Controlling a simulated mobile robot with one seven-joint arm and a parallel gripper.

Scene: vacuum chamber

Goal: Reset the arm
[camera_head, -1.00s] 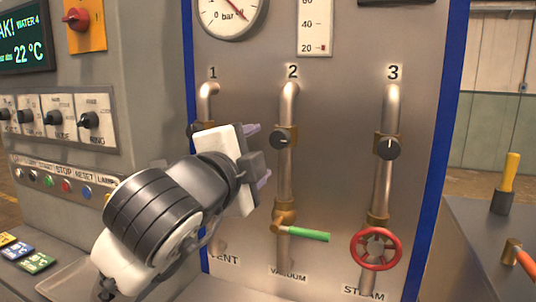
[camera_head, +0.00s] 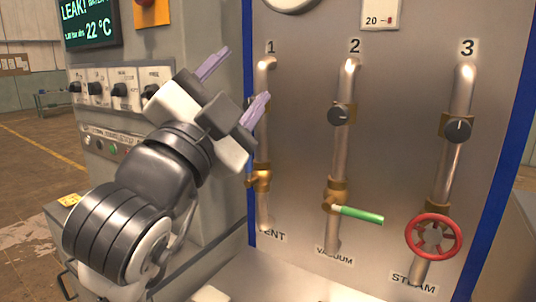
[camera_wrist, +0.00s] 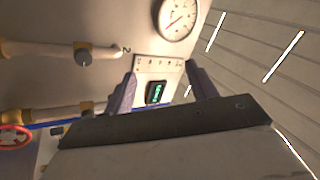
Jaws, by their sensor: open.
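My gripper (camera_head: 232,88) is raised in the head view, in front of pipe 1 and the edge of the control cabinet. Its two purple-grey fingers are spread apart and point up and right, with nothing between them. In the wrist view both fingers of my gripper (camera_wrist: 154,92) show, open and empty. My gripper covers part of pipe 1 (camera_head: 264,145) and part of the cabinet.
The panel holds pipe 2 (camera_head: 347,145) with a green-handled valve (camera_head: 360,215) and pipe 3 (camera_head: 458,130) with a red wheel (camera_head: 434,236). The cabinet (camera_head: 200,190) with knobs stands behind my arm. Open floor (camera_head: 35,160) lies at the left.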

